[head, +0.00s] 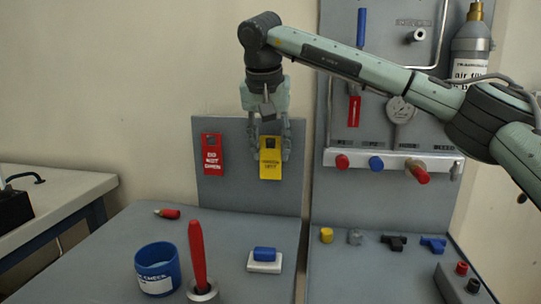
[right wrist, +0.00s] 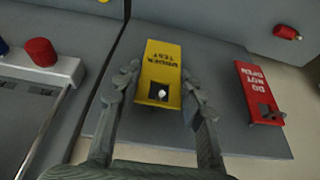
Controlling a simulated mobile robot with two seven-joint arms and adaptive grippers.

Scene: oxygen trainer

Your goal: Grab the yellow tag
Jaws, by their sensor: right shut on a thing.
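The yellow tag (head: 270,165) hangs on the small grey upright board (head: 237,187) behind the bench. My right gripper (head: 270,150) comes down from above and has its fingers on both sides of the tag's upper part. In the right wrist view the yellow tag (right wrist: 160,75) lies between the two fingers of my right gripper (right wrist: 160,88), with a pale peg showing in its hole. The gripper is shut on the tag. My left gripper is not in view.
A red tag (head: 212,154) hangs left of the yellow one. The bench holds a blue cup (head: 158,268), a red-handled tool (head: 198,255) and a blue block on a white base (head: 264,262). A panel with valves (head: 393,162) stands at right.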

